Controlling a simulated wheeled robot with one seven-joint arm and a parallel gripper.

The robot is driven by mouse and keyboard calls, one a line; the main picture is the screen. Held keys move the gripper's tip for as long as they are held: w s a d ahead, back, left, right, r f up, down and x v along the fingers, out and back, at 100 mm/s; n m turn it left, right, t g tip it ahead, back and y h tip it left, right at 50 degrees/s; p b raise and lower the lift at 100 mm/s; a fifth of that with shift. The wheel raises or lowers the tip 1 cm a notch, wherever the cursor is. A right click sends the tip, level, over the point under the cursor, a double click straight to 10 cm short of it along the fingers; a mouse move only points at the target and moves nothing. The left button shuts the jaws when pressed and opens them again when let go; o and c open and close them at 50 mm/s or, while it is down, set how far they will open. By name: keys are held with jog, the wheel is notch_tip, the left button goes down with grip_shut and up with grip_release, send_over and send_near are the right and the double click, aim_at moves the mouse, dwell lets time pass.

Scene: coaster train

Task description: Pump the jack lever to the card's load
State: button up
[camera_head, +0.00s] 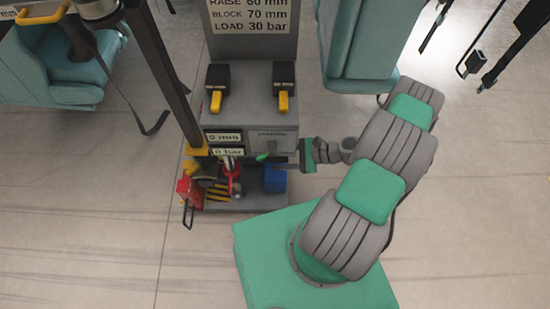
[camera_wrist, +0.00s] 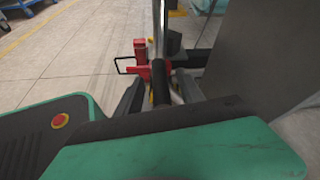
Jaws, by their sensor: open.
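The card (camera_head: 250,15) at the top of the head view reads RAISE 60 mm, BLOCK 70 mm, LOAD 30 bar. Below it, two small displays appear to read 0 mm (camera_head: 225,137) and 0 bar (camera_head: 228,152). The red jack parts (camera_head: 188,188) are at the lower left of the grey stand; they also show in the wrist view (camera_wrist: 141,50). In the wrist view, a black bar, apparently the jack lever's grip (camera_wrist: 160,88), lies between the fingers of my open gripper (camera_wrist: 158,95). Whether they touch it is unclear.
The grey stand (camera_head: 250,90) carries two black switches with yellow handles (camera_head: 216,100) (camera_head: 283,101). A blue cylinder (camera_head: 275,180) sits low on its right. Teal seats (camera_head: 365,45) (camera_head: 75,75) flank it. A dark pole (camera_head: 163,70) slants down at left. Floor is clear at lower left.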

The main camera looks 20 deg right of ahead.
jog(key=shift+x, duration=0.9)
jog(key=shift+c, duration=0.3)
grip_shut()
dwell(0.4)
